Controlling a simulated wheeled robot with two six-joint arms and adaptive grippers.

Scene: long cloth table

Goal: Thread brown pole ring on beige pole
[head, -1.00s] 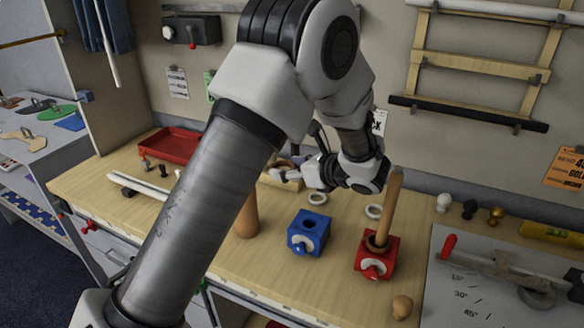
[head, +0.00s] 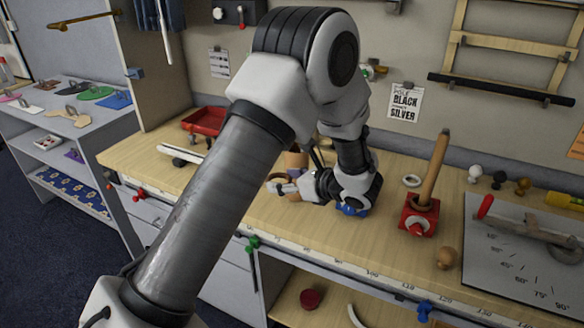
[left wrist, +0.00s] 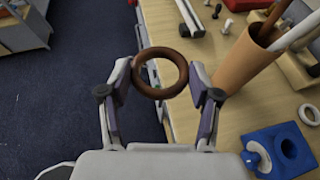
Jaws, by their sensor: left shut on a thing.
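My left gripper (head: 277,187) is shut on a brown ring (left wrist: 160,94). In the left wrist view the ring sits between the two fingertips, over the table's front edge and the floor. A tan, beige-looking pole (head: 436,168) stands slightly tilted in a red block (head: 408,214) at the right of the head view. The ring is well to the left of this pole and apart from it. My left forearm and wrist hide part of the table's middle. My right gripper is not in view.
A blue block with a hole (left wrist: 290,150) stands near my left wrist. An orange-brown cup (left wrist: 243,68) holds several rods. White rings (head: 412,181) lie on the table. A wooden knob (head: 446,257) is by the red block, and a metal angle plate (head: 500,262) fills the right end.

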